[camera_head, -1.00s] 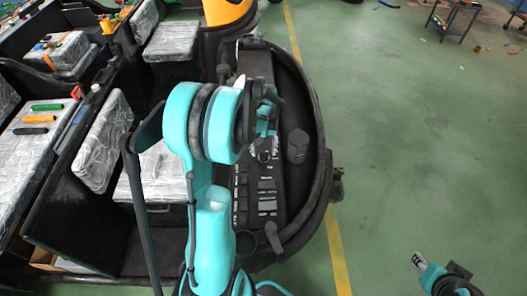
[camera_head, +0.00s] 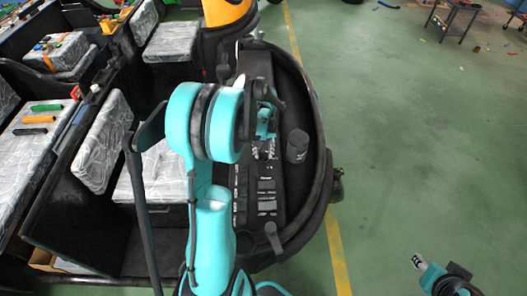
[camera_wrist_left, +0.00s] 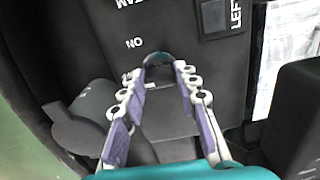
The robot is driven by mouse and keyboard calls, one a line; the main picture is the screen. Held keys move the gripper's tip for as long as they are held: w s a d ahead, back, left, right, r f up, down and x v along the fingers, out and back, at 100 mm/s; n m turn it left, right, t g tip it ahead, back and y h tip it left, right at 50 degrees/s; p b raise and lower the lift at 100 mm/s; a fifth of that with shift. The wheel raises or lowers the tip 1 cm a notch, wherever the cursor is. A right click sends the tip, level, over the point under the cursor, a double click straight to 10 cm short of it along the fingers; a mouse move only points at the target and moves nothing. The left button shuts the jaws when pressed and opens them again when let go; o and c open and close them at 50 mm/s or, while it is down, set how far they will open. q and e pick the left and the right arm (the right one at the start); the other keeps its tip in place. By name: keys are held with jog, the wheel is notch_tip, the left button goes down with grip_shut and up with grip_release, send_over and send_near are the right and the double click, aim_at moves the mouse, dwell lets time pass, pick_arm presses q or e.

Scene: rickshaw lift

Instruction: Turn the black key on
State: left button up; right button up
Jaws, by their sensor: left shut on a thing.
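My left gripper (camera_wrist_left: 164,68) fills the middle of the left wrist view. The key sits between the fingertips, by an upside-down "ON" label on the black panel (camera_wrist_left: 185,45). In the head view my left gripper (camera_head: 266,122) is over the panel (camera_head: 243,190), partly behind my own arm, and the key cannot be made out there. My right gripper (camera_head: 418,262) is at the lower right, away from the panel, too small to judge.
A dark cylinder (camera_head: 297,146) stands on the panel's right side, and a grey lever (camera_head: 272,237) is at its near end. Open green floor (camera_head: 410,150) lies to the right.

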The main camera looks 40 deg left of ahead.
aim_at(264, 152)
pick_arm(q)
jog(key=m+b, duration=0.1)
jog(key=m, duration=0.4)
jog(key=shift+b, duration=0.4)
jog(key=m+b, duration=0.1)
jog(key=m, duration=0.5)
jog(key=shift+m, duration=0.3)
jog(key=o, duration=1.2)
jog(key=shift+c, duration=0.2)
jog(key=shift+r, duration=0.1)
notch_tip(264, 152, up, 12)
